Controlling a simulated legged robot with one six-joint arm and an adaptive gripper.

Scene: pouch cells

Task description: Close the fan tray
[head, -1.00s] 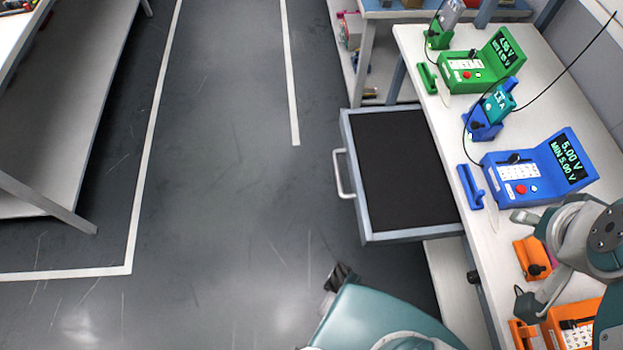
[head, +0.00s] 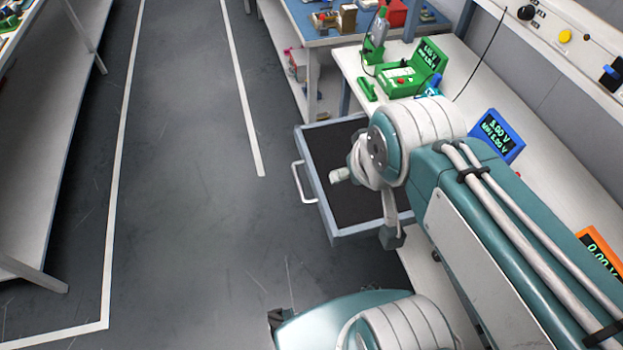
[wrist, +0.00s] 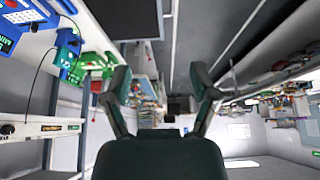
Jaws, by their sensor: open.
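The fan tray (head: 319,193) is a pulled-out drawer with a grey frame and dark inside, sticking out from the white bench. Its pale bar handle (head: 299,182) is on the left front, facing the aisle. My arm crosses in front of the tray in the head view and hides its right part. In the wrist view my gripper (wrist: 162,92) has two dark fingers spread wide apart with nothing between them. A dark panel with a pale edge, seemingly the tray (wrist: 122,16), shows at the top of the wrist view. I cannot see the gripper touching the tray.
The white bench (head: 466,105) carries a green meter (head: 411,78) and a blue meter (head: 497,136), with an orange one nearer. A blue-topped table (head: 330,40) stands behind. A shelf unit (head: 35,215) stands at left. The floor (head: 195,190) between is clear.

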